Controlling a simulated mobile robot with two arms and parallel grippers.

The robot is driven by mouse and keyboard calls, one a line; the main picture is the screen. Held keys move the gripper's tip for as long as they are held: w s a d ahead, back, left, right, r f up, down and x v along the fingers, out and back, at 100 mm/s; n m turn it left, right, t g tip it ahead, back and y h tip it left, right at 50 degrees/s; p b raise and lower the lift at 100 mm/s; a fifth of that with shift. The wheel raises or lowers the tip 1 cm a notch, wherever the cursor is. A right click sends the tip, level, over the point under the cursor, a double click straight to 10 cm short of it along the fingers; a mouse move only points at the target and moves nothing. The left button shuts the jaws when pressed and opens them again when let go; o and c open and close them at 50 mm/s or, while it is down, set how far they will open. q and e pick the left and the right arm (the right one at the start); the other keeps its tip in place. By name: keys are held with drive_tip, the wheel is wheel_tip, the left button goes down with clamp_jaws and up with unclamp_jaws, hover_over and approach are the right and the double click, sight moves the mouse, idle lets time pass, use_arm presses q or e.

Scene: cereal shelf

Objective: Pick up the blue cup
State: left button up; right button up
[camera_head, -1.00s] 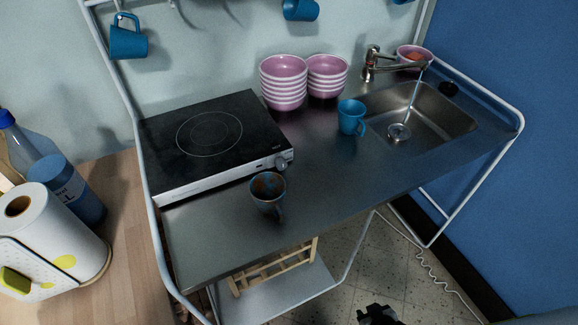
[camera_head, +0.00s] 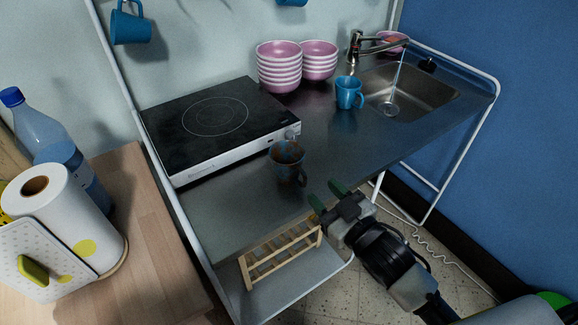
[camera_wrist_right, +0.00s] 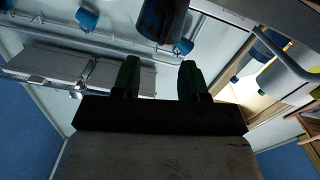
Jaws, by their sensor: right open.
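A blue cup (camera_head: 286,160) with brownish patches stands upright on the metal counter near its front edge, in front of the stove. A plainer, brighter blue cup (camera_head: 348,93) stands upright beside the sink. Other blue cups hang on the wall, one (camera_head: 131,25) at upper left. My right gripper (camera_head: 327,195) is open and empty at the counter's front edge, just right of and nearer than the patchy cup, apart from it. In the right wrist view a dark blue cup (camera_wrist_right: 163,18) shows beyond the open fingers (camera_wrist_right: 160,78). My left gripper is out of view.
A black hotplate (camera_head: 215,118) lies left of the patchy cup. Pink bowl stacks (camera_head: 279,68) stand behind. The sink (camera_head: 425,88) with running tap is at right. A paper towel roll (camera_head: 62,225) and bottle (camera_head: 50,140) stand on the wooden top. A wooden rack (camera_head: 280,256) sits below.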

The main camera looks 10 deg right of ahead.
sight(306, 177)
drive_tip(key=p+x, duration=0.1)
drive_tip(key=x, duration=0.6)
drive_tip(key=shift+s+a+r, duration=0.1)
drive_tip(key=shift+a, duration=0.05)
drive_tip(key=shift+w+a, duration=0.1)
drive_tip(key=shift+w, duration=0.25)
drive_tip(key=shift+s, duration=0.1)
clamp_jaws()
